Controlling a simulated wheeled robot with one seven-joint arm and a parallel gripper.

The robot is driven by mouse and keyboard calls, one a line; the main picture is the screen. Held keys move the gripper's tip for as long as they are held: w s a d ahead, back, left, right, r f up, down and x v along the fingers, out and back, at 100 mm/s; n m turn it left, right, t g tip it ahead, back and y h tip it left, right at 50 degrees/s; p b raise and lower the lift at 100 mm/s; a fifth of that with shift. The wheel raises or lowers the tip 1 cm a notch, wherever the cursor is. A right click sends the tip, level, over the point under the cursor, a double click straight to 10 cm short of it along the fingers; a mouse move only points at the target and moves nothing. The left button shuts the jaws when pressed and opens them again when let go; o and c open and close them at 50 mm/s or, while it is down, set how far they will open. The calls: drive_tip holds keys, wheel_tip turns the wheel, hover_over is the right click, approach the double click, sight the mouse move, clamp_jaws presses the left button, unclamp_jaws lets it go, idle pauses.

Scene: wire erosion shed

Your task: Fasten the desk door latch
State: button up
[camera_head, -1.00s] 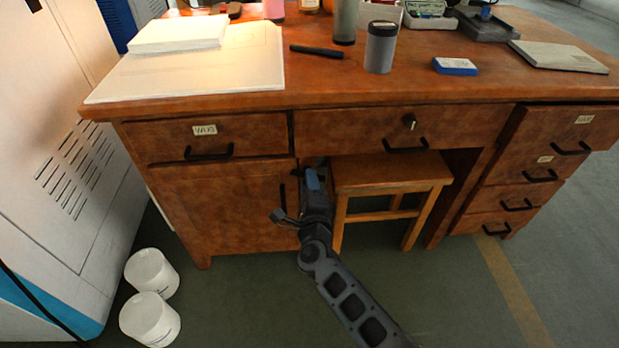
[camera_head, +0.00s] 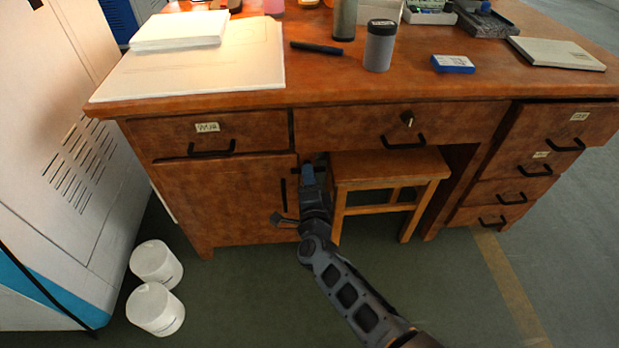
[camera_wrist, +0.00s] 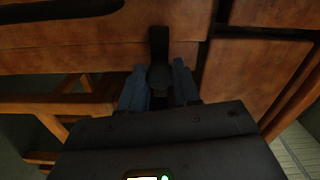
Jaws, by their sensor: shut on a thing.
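The desk door (camera_head: 225,205) is the wooden panel under the left drawer. It looks closed or nearly so, with a dark upright handle (camera_head: 284,193) near its right edge. The piece stands upright in the picture against the wood. Its lower part is partly hidden between the fingers.
A wooden stool (camera_head: 385,165) stands under the desk just right of my gripper. The left drawer (camera_head: 250,130) is above the door. Two white buckets (camera_head: 156,308) stand on the floor at left, beside a white cabinet (camera_head: 60,130). The floor in front is clear.

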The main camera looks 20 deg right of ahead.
drive_tip(key=o, duration=1.1)
drive_tip(key=shift+c, duration=0.2)
drive_tip(key=p+v, duration=0.2)
drive_tip(key=v, duration=0.5)
drive_tip(key=shift+s+a, duration=0.15)
drive_tip(key=shift+s, duration=0.2)
